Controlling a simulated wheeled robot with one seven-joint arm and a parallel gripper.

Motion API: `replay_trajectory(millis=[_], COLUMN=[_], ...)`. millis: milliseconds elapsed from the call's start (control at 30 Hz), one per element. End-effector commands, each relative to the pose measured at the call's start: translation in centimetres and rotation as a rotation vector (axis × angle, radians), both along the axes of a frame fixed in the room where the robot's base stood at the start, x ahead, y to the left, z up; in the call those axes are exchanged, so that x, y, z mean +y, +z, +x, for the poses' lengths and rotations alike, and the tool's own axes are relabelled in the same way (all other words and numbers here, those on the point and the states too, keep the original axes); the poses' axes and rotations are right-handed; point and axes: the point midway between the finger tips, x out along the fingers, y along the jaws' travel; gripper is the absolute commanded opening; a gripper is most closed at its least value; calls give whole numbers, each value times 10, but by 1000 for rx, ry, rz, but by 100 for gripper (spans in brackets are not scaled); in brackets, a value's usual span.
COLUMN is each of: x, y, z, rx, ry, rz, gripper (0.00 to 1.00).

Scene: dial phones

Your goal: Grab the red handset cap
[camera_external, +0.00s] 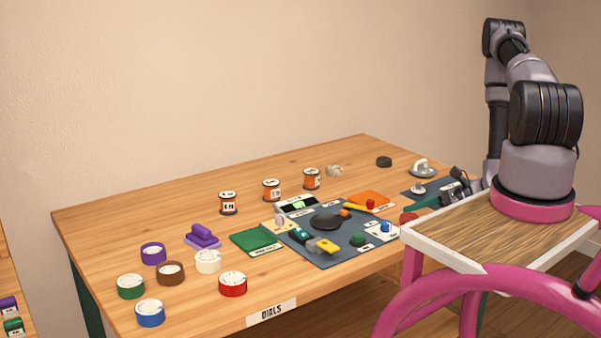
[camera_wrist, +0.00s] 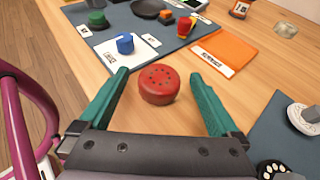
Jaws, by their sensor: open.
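The red handset cap (camera_wrist: 159,84) is a round red disc with small dark holes in its top, lying flat on the wooden table in the wrist view. My gripper (camera_wrist: 158,85) is open, its two green fingers (camera_wrist: 106,97) to the left and right of the cap, with gaps visible on both sides. In the external view the cap (camera_external: 408,217) shows only partly, beside the dark mat, and a green finger (camera_external: 428,203) shows near it. Whether the fingers are down at the cap's height I cannot tell.
A blue knob (camera_wrist: 125,43) on a white card, a red piece (camera_wrist: 184,27) and an orange pad (camera_wrist: 224,52) lie beyond the cap. A grey mat (camera_wrist: 270,128) with a white-and-silver part is at right. My white-edged base is close to the table edge.

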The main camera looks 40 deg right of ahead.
Motion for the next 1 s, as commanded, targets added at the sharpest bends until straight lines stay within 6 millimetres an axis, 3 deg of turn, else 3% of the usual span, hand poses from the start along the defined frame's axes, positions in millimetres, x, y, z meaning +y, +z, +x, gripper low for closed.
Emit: replay_trajectory(millis=[133,367,767,1000], x=[0,0,0,-1], y=[0,0,9,47], z=[0,0,0,0], rx=[0,0,-1,-2], ry=[0,1,2,3], rz=[0,0,-1,-4], gripper=[98,10,9,9])
